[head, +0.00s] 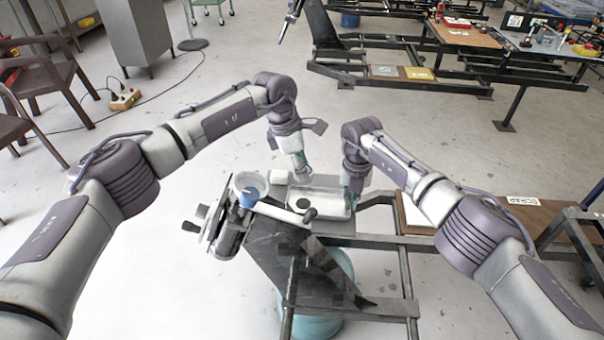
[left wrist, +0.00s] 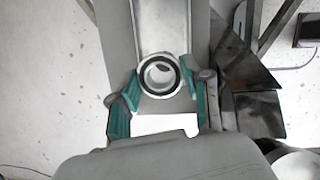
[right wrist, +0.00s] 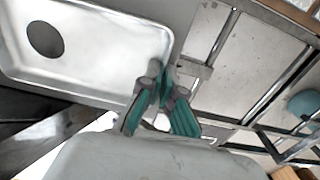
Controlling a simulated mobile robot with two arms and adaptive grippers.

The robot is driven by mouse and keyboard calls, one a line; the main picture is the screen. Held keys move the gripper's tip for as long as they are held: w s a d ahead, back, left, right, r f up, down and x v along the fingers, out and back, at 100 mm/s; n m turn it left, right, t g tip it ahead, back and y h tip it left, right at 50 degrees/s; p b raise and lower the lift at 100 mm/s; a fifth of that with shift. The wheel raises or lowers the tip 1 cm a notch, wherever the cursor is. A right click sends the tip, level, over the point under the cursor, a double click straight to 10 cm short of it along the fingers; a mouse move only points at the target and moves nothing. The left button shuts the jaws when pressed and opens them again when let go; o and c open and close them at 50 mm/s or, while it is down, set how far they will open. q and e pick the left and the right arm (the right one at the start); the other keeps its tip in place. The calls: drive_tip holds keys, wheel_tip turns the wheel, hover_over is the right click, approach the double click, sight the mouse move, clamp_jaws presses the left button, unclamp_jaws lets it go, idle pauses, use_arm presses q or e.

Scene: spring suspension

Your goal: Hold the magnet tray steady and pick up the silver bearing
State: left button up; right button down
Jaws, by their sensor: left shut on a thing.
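The silver bearing (left wrist: 160,77) is a shiny ring with a dark inner band. In the left wrist view it sits between the fingertips of my left gripper (left wrist: 160,88), which is shut on it. In the head view my left gripper (head: 301,174) is at the far left part of the magnet tray (head: 328,197), and the bearing is too small to make out. The tray is a shallow silver pan with a dark round patch on its floor (right wrist: 75,50). My right gripper (right wrist: 167,82) is shut on the tray's rim at its right end, one finger on each side.
The tray rests at a dark metal frame (head: 395,243) beside a suspension part with a blue cap (head: 249,198). A brown board with a SCRAP label (head: 522,200) lies to the right.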

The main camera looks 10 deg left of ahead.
drive_tip(key=c, duration=1.8)
unclamp_jaws()
drive_tip(key=shift+c, duration=0.2)
drive_tip(key=o, duration=0.6)
drive_tip(key=shift+r, duration=0.1)
